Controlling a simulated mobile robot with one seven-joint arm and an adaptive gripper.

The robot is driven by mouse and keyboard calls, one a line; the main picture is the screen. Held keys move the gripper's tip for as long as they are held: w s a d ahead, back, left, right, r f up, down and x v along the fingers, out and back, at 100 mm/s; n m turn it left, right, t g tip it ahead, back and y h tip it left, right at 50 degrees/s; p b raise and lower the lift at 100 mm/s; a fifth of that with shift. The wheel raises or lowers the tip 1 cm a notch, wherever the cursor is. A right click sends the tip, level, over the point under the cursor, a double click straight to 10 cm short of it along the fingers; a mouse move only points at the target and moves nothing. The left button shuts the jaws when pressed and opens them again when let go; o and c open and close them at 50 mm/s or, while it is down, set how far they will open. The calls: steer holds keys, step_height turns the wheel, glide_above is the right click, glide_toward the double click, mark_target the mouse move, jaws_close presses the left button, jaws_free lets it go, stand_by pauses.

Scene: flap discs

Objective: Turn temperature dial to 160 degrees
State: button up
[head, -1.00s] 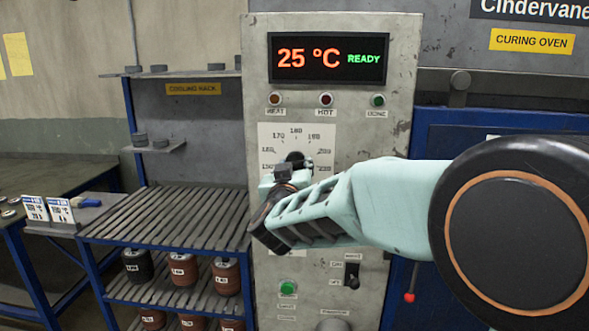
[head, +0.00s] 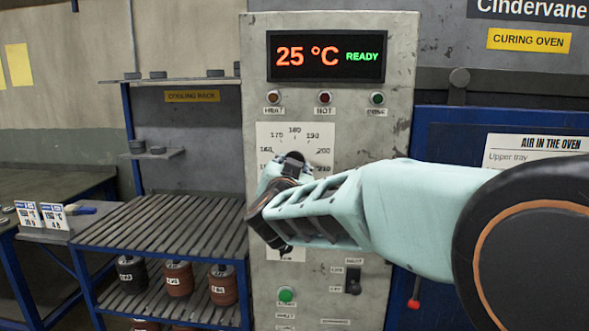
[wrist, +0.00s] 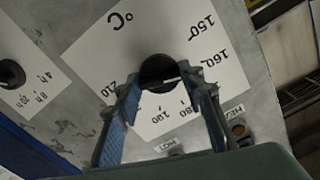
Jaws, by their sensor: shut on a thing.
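The temperature dial is a dark round knob (head: 294,158) on a white scale plate (head: 318,133) in the oven's grey control panel. In the wrist view the knob (wrist: 158,71) sits between the two blue fingers of my gripper (wrist: 160,86), which is shut on it. The scale (wrist: 205,85) shows 150 and 160 at the right of that view. I cannot read the knob's setting surely. In the head view my gripper (head: 279,170) partly covers the knob and the plate's lower left. The display (head: 327,57) reads 25 °C READY.
Another dark knob (wrist: 11,73) with hour marks is at the left of the wrist view. Lamps (head: 325,97) line the panel above the scale. A green button (head: 286,295) and a switch (head: 353,280) are below. A slatted rack (head: 165,220) stands left.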

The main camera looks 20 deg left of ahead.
stand_by(0.3)
steer(key=o, duration=1.2)
steer(key=shift+c, duration=0.2)
steer(key=v, duration=0.7)
steer(key=shift+s, duration=0.3)
steer(key=shift+w, duration=0.1)
